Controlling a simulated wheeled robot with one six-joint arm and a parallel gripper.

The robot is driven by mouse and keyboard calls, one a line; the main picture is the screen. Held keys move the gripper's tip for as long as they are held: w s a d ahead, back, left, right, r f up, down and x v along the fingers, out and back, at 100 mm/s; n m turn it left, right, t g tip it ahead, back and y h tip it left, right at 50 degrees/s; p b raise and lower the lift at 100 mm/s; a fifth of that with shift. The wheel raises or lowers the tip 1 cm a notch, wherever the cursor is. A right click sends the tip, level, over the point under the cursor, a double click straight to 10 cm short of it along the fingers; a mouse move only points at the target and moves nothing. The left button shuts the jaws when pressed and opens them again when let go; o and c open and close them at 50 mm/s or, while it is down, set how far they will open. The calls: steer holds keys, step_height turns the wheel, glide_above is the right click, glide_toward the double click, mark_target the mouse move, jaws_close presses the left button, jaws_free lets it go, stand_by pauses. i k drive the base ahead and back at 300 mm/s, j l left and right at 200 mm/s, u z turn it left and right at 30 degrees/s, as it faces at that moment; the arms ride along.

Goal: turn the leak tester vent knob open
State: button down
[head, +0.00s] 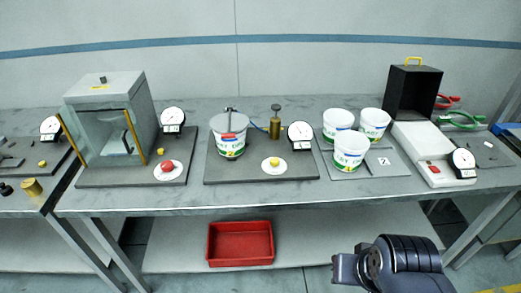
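Two bench testers carry a knob on a white disc, and I cannot tell for sure which is the leak tester. The middle tester (215,172) holds a white tub (232,146) under a clamp. It has a brass plunger (275,124), a dial gauge (300,133) and a small yellow knob (274,161). The left tester has a clear-fronted chamber (105,122), a dial gauge (172,119) and a red knob (167,166). The knobs' turn positions are too small to read. A dark part of my arm shows at bottom right, well apart from both; no gripper fingers show.
White tubs (349,153) stand on a grey plate right of the middle tester. Further right are a white scale-like device (420,152), a black open box (410,92) and green-handled pliers (463,122). A red bin (240,243) sits on the lower shelf. The bench's front edge (260,205) is clear.

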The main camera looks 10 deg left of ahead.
mark_target(275, 161)
steer(key=i+j+u, duration=0.15)
steer(key=i, duration=0.35)
steer(key=i+j+u, duration=0.15)
steer(key=i, duration=0.4)
steer(key=j, duration=0.1)
